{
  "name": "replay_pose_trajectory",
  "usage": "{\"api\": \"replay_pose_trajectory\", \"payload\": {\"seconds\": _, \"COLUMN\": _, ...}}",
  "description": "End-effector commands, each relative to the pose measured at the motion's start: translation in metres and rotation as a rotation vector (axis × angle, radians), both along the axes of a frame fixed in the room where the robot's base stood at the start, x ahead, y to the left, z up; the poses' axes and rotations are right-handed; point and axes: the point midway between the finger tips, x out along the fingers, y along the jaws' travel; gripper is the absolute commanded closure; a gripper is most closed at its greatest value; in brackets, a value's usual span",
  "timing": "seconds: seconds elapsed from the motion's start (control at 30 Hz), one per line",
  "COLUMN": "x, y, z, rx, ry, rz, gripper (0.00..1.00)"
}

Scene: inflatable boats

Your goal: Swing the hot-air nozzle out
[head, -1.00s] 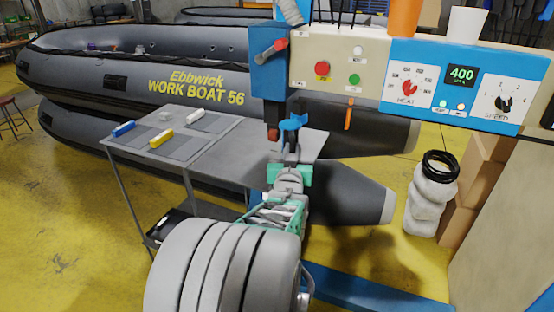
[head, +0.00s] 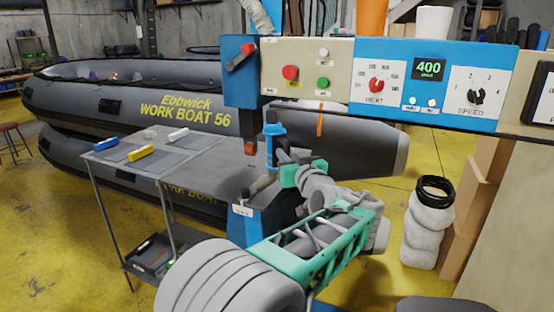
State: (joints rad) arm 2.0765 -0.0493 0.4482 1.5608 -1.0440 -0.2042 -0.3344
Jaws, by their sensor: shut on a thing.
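The welding machine's blue head (head: 241,75) hangs at the upper middle of the head view, with a dark, red-sided part (head: 250,147) below it. Just right of that part is an upright blue handle (head: 273,131), which seems to belong to the hot-air nozzle. My gripper (head: 274,150) is shut on the blue handle, its dark fingers partly hidden behind my wrist. The nozzle's tip cannot be made out. A blue lower post (head: 256,222) with a grey cylinder on top stands below the head.
The control panel (head: 345,75) runs above my arm, with a display reading 400 and an orange strip (head: 320,120) hanging below. A grey table (head: 165,160) with small coloured blocks stands left. Grey boats (head: 130,95) lie behind. A white stacked object (head: 425,225) and boxes (head: 475,200) stand right.

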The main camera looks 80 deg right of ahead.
Motion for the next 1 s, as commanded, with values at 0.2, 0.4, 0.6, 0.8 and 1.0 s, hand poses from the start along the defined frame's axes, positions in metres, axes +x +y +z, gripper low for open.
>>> {"api": "replay_pose_trajectory", "payload": {"seconds": 0.2, "x": -0.0038, "y": -0.0013, "z": -0.0007, "rx": 0.002, "ry": 0.001, "rz": -0.010, "gripper": 1.00}}
{"api": "replay_pose_trajectory", "payload": {"seconds": 0.4, "x": -0.0028, "y": -0.0013, "z": -0.0008, "rx": 0.002, "ry": 0.001, "rz": -0.009, "gripper": 0.75}}
{"api": "replay_pose_trajectory", "payload": {"seconds": 0.6, "x": -0.0003, "y": -0.0010, "z": -0.0009, "rx": 0.001, "ry": 0.000, "rz": -0.004, "gripper": 0.75}}
{"api": "replay_pose_trajectory", "payload": {"seconds": 0.8, "x": 0.0003, "y": -0.0008, "z": -0.0006, "rx": 0.001, "ry": 0.000, "rz": -0.003, "gripper": 0.75}}
{"api": "replay_pose_trajectory", "payload": {"seconds": 1.0, "x": -0.0028, "y": 0.0032, "z": -0.0007, "rx": 0.001, "ry": 0.000, "rz": -0.004, "gripper": 0.75}}
